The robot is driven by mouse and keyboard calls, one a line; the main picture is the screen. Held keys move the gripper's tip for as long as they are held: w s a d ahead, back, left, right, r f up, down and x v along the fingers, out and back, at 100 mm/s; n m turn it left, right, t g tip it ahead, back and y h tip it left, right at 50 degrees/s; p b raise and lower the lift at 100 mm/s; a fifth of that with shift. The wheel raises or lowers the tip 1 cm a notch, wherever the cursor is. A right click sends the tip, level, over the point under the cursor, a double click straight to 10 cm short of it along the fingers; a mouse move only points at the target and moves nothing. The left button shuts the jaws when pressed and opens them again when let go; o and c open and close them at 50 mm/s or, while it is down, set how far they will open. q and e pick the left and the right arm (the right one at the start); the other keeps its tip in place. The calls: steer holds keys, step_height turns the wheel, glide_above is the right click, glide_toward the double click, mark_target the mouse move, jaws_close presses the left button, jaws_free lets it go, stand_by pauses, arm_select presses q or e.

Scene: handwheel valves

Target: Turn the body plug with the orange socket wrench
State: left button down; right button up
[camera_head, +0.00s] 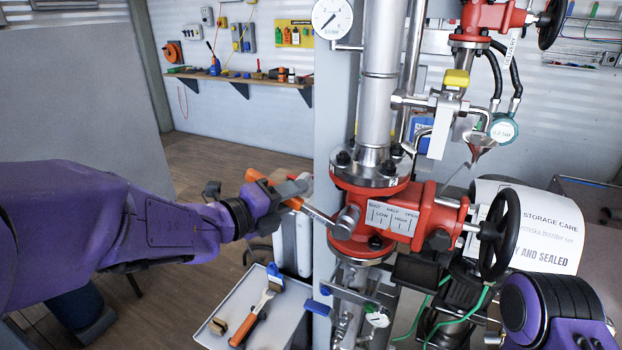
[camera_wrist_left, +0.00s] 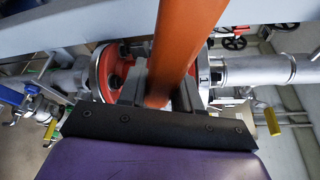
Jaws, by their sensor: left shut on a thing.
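The orange socket wrench (camera_head: 295,203) is in my left gripper (camera_head: 283,190), which is shut on its handle. Its metal shaft runs right and down to a silver cylindrical end (camera_head: 347,222) at the left side of the red valve body (camera_head: 357,200). The body plug itself is hidden there, and I cannot tell how fully the socket sits on it. In the left wrist view the orange handle (camera_wrist_left: 187,45) passes between the dark fingers (camera_wrist_left: 160,85), with the red valve (camera_wrist_left: 112,65) behind. My right gripper is not in view; only part of my right arm shows at the lower right.
A black handwheel (camera_head: 500,234) stands at the valve's right. A vertical grey post (camera_head: 335,110) is close behind the wrench. Below, a grey tray (camera_head: 285,325) holds an orange-handled tool (camera_head: 256,314). A wall shelf (camera_head: 240,80) with small items is at the back.

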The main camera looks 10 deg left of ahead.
arm_select(q)
steer(key=shift+s+r, duration=0.1)
steer(key=shift+s, duration=0.1)
steer(key=shift+s, duration=0.1)
stand_by(0.4)
steer(key=shift+s+a+p, duration=0.2)
steer(key=shift+s+p, duration=0.1)
steer(key=shift+s, duration=0.1)
step_height(320, 180, down, 11)
steer(key=d+n+t+h+b, duration=0.1)
steer(key=n+t+b, duration=0.3)
steer(key=n, duration=0.8)
steer(key=shift+s+d+f+h+b, duration=0.2)
steer(key=shift+s+d+h+b, duration=0.1)
steer(key=shift+d+h+b, duration=0.15)
steer(key=shift+f, duration=0.1)
